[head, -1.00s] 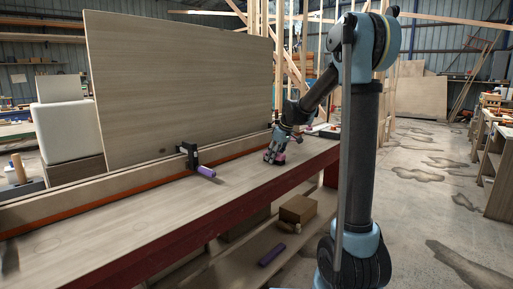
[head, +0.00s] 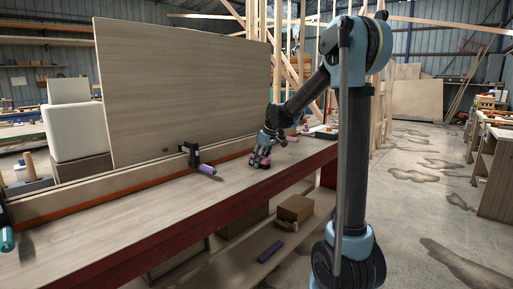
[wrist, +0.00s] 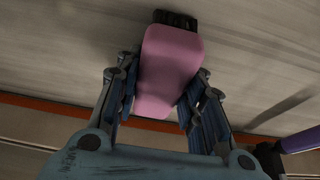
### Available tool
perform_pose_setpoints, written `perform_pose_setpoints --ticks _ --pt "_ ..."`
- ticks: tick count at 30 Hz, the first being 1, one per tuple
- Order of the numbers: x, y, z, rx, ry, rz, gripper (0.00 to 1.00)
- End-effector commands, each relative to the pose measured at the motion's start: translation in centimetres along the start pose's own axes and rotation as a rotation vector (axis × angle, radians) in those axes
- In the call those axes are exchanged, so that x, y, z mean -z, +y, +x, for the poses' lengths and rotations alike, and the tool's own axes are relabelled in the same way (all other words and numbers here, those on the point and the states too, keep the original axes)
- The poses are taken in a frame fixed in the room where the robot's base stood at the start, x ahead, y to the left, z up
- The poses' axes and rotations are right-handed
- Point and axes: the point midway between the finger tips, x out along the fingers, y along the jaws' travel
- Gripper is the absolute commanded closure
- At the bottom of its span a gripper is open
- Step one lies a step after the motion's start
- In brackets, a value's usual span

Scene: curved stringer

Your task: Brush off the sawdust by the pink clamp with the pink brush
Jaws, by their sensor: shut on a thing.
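My gripper (head: 262,158) is shut on the pink brush (wrist: 168,65), low over the workbench near its front edge. The brush also shows as a small pink patch in the head view (head: 258,165). In the wrist view its dark bristles (wrist: 176,19) point away from the gripper, close to the wood; I cannot tell if they touch. A pink handle (head: 293,138), seemingly the pink clamp, shows just right of and behind my gripper, partly hidden by the arm. I cannot make out the sawdust in either view.
A purple-handled clamp (head: 205,169) sits left of my gripper; its handle shows in the wrist view (wrist: 302,138). A teal-handled clamp (head: 7,239) is at far left. A large upright panel (head: 185,90) stands behind the bench (head: 130,222). The bench's left stretch is mostly clear.

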Motion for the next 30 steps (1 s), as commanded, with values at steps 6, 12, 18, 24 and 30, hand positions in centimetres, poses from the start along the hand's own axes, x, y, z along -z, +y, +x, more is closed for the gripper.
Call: perform_pose_setpoints --ticks 6,12,18,24,30 --pt "0.3 -0.4 -0.1 -0.002 0.000 0.003 0.98" --pt "1.8 -1.1 -2.7 0.002 0.000 -0.006 0.98" --pt "2.6 -1.1 -4.4 0.002 0.000 -0.007 0.98" --pt "3.3 -1.1 -6.0 0.002 0.000 -0.007 0.98" --pt "3.6 -1.0 -7.1 0.002 0.000 -0.005 0.98"
